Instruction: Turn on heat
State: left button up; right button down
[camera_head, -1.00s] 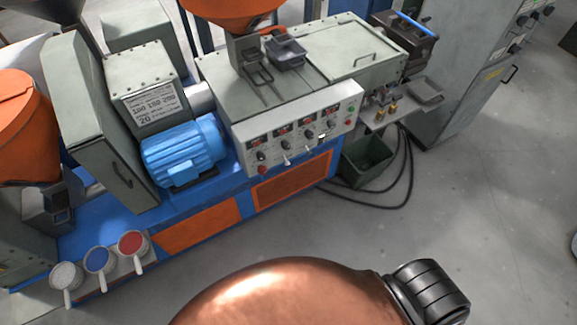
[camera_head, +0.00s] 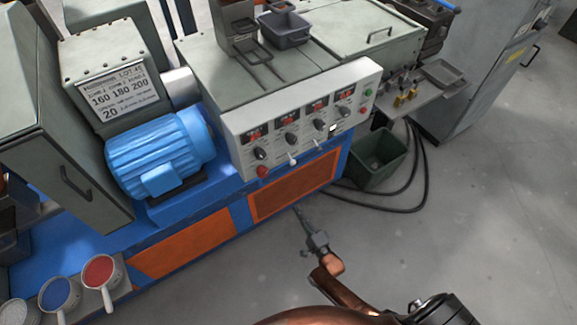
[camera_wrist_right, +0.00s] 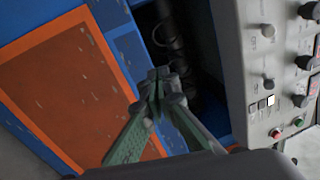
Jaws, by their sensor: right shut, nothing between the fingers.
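The grey control panel (camera_head: 240,160) on the machine's front carries several red-lit displays, a row of black knobs (camera_head: 292,139), small toggle levers (camera_head: 292,158) and a white switch (camera_head: 332,128). It has a red button (camera_head: 262,171) at its left end. Part of the panel shows on the right of the right wrist view, with the white switch (camera_wrist_right: 271,100) and red and green buttons (camera_wrist_right: 275,133) near its lower end. My right gripper (camera_head: 297,211) is shut and empty, below the panel and apart from it. Its closed fingertips (camera_wrist_right: 157,76) lie left of the panel in the wrist view. My left gripper is out of view.
A blue motor (camera_head: 160,152) stands left of the panel. Orange guards (camera_head: 292,190) cover the blue base below. A dark green bin (camera_head: 378,158) and black hoses (camera_head: 422,180) lie to the right. Measuring cups (camera_head: 98,272) stand at lower left.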

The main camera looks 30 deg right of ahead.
aim_at(290, 158)
pick_arm(q)
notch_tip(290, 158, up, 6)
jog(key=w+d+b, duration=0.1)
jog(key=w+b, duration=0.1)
jog(key=b, duration=0.7)
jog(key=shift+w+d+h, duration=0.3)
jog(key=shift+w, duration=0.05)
pick_arm(e)
jog(key=w+d+r+m+t+h, duration=0.1)
jog(key=w+r+m+t+h, duration=0.2)
jog(key=r+m+t+h, duration=0.4)
notch_tip(290, 158, up, 5)
jog(key=m, duration=0.8)
jog(key=shift+w+d+f+m, duration=0.2)
jog(key=shift+d+m, duration=0.1)
jog(key=shift+m, duration=0.1)
jog(key=b+x, duration=0.1)
jog(key=x, duration=0.8)
jog(key=shift+w+r, duration=0.2)
jog(key=shift+r, duration=0.1)
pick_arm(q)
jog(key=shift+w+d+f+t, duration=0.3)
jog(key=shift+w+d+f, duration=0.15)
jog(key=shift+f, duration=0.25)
pick_arm(e)
jog(key=shift+r, duration=0.1)
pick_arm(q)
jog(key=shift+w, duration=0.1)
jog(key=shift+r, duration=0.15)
